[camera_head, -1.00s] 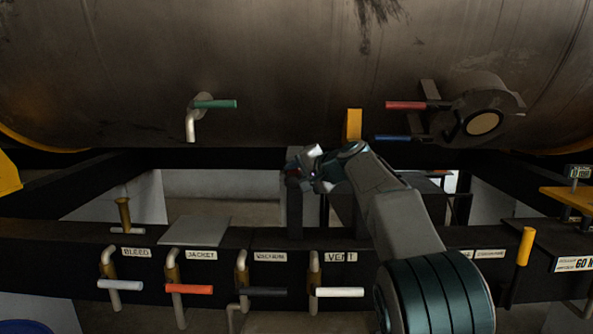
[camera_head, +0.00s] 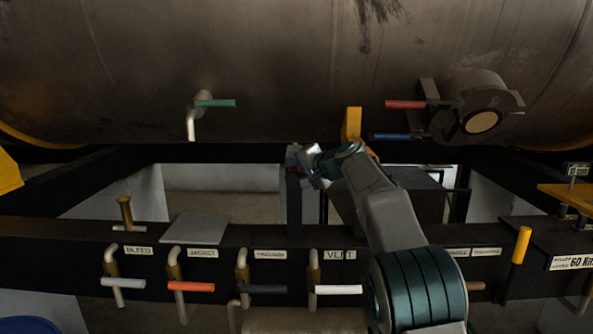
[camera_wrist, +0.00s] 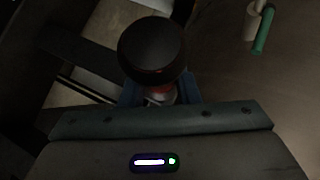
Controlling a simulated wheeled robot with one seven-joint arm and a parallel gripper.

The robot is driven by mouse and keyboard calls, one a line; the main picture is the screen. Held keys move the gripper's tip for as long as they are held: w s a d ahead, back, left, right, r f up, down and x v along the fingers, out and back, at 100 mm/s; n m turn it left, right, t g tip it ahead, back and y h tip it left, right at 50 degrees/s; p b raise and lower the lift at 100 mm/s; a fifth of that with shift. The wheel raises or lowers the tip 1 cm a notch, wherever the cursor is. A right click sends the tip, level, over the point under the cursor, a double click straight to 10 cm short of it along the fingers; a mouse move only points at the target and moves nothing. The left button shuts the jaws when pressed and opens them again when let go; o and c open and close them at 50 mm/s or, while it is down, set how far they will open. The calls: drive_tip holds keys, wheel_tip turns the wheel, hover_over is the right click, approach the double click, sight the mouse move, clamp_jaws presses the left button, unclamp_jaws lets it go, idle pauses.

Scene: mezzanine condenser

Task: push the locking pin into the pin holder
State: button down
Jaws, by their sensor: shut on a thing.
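My gripper (camera_head: 299,164) is in the middle of the head view, at the top of a dark upright post (camera_head: 294,205) behind the front beam. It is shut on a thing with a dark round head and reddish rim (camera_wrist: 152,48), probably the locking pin. In the wrist view this head lies just beyond the blue fingers of my gripper (camera_wrist: 160,93), and a small reddish part shows between them. A small red patch shows at the fingertips in the head view. The post may be the pin holder; I cannot tell. Any contact or opening is hidden.
The large tank (camera_head: 290,65) hangs close above, with a yellow block (camera_head: 352,123) and red (camera_head: 405,104) and blue (camera_head: 400,136) handles to the right. The labelled front beam (camera_head: 225,238) carries several valve handles. A yellow-topped bar (camera_head: 522,245) stands right.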

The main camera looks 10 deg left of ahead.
drive_tip(key=shift+r, duration=0.1)
idle(0.3)
drive_tip(key=c, duration=1)
unclamp_jaws()
